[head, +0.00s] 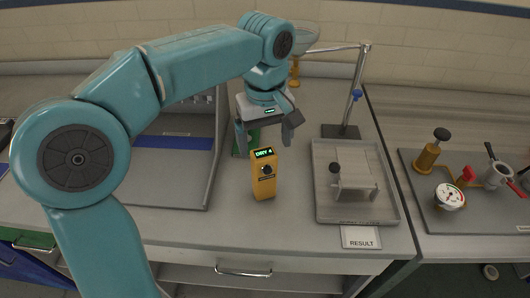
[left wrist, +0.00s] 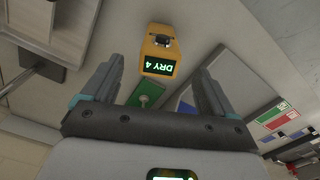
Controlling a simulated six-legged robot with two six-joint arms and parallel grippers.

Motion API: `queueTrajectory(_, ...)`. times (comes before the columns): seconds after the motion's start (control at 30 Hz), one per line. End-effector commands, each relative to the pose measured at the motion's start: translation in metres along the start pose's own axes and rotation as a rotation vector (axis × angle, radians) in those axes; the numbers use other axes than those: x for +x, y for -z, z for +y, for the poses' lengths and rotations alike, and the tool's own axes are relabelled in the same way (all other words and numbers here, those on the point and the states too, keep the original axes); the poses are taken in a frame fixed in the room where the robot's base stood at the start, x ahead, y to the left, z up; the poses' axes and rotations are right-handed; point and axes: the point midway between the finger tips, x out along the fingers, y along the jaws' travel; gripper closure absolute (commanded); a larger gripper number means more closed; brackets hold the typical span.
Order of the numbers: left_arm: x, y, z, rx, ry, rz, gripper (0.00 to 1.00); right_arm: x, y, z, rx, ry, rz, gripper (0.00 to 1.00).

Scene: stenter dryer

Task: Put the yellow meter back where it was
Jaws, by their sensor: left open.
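The yellow meter (head: 264,175) stands upright on the bench, with a black knob and a lit green display reading "DRY 4". It also shows in the left wrist view (left wrist: 160,44), past the fingertips. My left gripper (head: 264,140) is open and empty, pointing down above and just behind the meter in the head view. Its two fingers are spread in the left wrist view (left wrist: 160,72), and neither appears to touch the meter. A green patch (head: 243,146) lies on the bench behind the meter, partly hidden by the gripper; it also shows in the left wrist view (left wrist: 147,93). My right gripper is not in view.
A grey tray (head: 324,208) with a clear fixture and black knob stands right of the meter, with a "RESULT" label (head: 361,238) before it. A metal stand (head: 355,90) rises behind. A grey panelled booth (head: 170,190) is at left. Bench in front of the meter is clear.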

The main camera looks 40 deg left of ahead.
Motion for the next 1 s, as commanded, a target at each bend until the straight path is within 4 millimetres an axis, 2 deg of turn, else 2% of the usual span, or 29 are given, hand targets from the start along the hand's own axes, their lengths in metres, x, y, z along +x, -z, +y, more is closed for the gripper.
queueTrajectory(0.03, -0.015, 0.000, 0.001, 0.000, -0.003, 0.002, 0.13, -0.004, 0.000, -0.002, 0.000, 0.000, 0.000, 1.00)
queueTrajectory(0.1, -0.028, 0.000, 0.001, 0.000, -0.002, 0.001, 0.13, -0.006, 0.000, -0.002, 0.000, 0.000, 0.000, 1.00)
queueTrajectory(0.3, -0.052, 0.000, 0.001, 0.001, 0.000, 0.000, 0.13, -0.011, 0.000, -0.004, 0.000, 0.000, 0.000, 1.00)
queueTrajectory(0.9, -0.056, 0.000, 0.000, 0.001, 0.002, -0.001, 0.13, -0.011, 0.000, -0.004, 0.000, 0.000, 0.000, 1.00)
queueTrajectory(1.0, -0.067, 0.000, 0.000, 0.000, 0.001, -0.001, 0.13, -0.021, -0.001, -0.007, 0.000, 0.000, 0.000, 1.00)
